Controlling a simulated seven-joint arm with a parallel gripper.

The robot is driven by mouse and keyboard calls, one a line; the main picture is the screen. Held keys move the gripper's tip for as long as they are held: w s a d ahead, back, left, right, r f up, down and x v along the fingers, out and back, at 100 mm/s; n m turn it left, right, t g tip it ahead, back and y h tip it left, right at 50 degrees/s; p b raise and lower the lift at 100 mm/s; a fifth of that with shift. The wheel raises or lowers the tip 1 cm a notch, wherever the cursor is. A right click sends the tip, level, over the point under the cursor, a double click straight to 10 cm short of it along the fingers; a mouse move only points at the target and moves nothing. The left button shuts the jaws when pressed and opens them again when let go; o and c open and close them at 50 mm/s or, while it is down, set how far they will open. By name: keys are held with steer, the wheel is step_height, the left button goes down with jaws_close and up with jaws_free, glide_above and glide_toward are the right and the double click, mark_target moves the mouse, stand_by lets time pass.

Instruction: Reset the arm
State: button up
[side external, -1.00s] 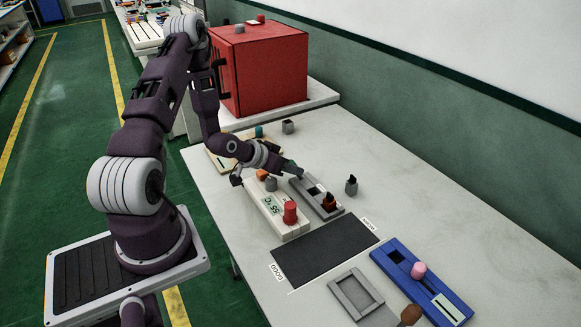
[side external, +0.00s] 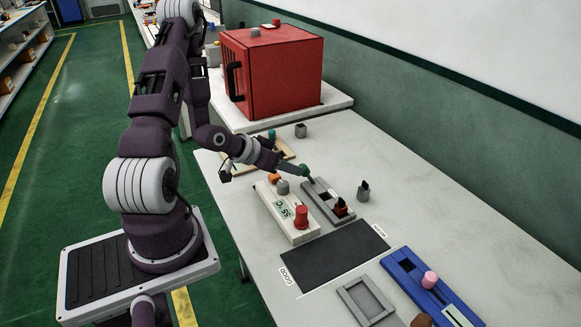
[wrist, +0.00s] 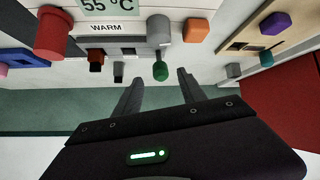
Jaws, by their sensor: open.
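My gripper (side external: 300,172) is low over the bench at the far end of a grey slotted fixture (side external: 320,196). In the wrist view my gripper (wrist: 158,92) has its two fingers spread apart with nothing held between them. A green knob (wrist: 160,71) stands just beyond the fingertips, roughly in line with the gap. It also shows beside the fingers in the side view (side external: 304,169). Whether a finger touches it, I cannot tell.
A white unit with a 55 °C display (side external: 282,210) and red knob (side external: 301,217) stands beside the fixture. A black mat (side external: 335,255), blue fixture (side external: 405,267) and grey frame (side external: 352,292) lie nearer. A red oven (side external: 285,70) stands behind.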

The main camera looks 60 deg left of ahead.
steer(key=shift+w+d+r+m, duration=0.1)
steer(key=shift+w+r+m, duration=0.05)
steer(key=shift+r+m, duration=0.15)
steer(key=s+d+r+m+g+y, duration=0.1)
steer(key=d+r+g, duration=0.1)
steer(key=d+r, duration=0.35)
steer(key=s+d+r+m+g+y, duration=0.1)
steer(key=d+r, duration=0.1)
steer(key=r, duration=0.7)
steer(key=s+d+r+h, duration=0.1)
steer(key=s+d+r, duration=0.3)
steer(key=s+d, duration=0.3)
steer(key=s+d+r+g+h, duration=0.1)
steer(key=s+d+r+h, duration=0.1)
steer(key=s+d+r, duration=0.2)
steer(key=s+d, duration=0.3)
steer(key=s, duration=0.2)
steer(key=shift+s+d+r+m, duration=0.15)
steer(key=shift+d+r+m, duration=0.1)
steer(key=shift+r+m, duration=0.15)
